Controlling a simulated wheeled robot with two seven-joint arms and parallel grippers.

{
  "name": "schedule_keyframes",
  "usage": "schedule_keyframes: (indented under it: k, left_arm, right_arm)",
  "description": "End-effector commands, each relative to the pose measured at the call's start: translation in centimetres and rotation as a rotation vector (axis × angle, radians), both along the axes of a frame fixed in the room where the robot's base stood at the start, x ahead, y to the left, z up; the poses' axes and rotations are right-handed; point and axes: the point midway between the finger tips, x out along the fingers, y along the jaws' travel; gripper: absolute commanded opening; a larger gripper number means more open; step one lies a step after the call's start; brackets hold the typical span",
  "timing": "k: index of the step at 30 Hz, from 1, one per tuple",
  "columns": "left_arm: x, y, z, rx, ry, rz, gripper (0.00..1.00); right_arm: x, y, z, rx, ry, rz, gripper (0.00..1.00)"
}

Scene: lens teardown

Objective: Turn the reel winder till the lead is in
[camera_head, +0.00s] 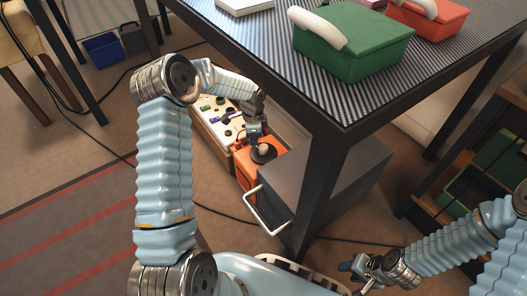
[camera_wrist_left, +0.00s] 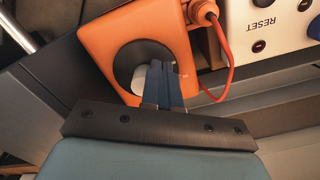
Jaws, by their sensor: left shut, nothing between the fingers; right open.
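The reel is an orange box (camera_head: 246,172) with a dark round winder disc (camera_head: 263,154) on its face. In the left wrist view the orange box (camera_wrist_left: 105,40) bears the dark disc (camera_wrist_left: 130,55) with a pale knob (camera_wrist_left: 139,80) on it. An orange lead (camera_wrist_left: 231,70) runs from an orange plug (camera_wrist_left: 205,13) at the box's edge and curves down outside it. My left gripper (camera_head: 259,138) is shut and empty, its blue fingertips (camera_wrist_left: 159,68) over the disc beside the pale knob; contact is unclear. My right gripper (camera_head: 362,272) is open, far from the reel at lower right.
A white panel (camera_head: 213,118) with buttons and a RESET label lies beside the reel. A dark cabinet (camera_head: 310,178) with a pale handle (camera_head: 262,212) stands close to its right. The table (camera_head: 240,38) overhead carries a green case (camera_head: 350,45) and a red case (camera_head: 430,18).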

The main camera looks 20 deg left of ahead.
Motion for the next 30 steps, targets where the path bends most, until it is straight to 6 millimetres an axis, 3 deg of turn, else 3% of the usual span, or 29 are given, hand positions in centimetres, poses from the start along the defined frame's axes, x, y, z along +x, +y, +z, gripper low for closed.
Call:
schedule_keyframes:
  k: [3, 11, 23, 30]
  left_arm:
    - [0.0, 0.0, 2.2, 0.0, -0.001, 0.001, 0.0]
    - [-0.1, 0.1, 5.1, 0.001, 0.002, 0.001, 0.0]
    - [0.0, 0.1, 5.0, 0.001, 0.0, 0.0, 0.0]
    - [-0.1, 0.1, 3.1, 0.002, 0.001, 0.001, 0.0]
  right_arm:
    - [0.0, 0.0, 1.7, 0.0, 0.0, 0.0, 0.43]
    - [0.0, 0.0, 3.8, 0.0, 0.0, 0.0, 0.43]
    - [0.0, 0.0, 3.4, 0.0, 0.0, 0.0, 0.43]
    - [0.0, 0.0, 1.6, 0.0, 0.0, 0.0, 0.43]
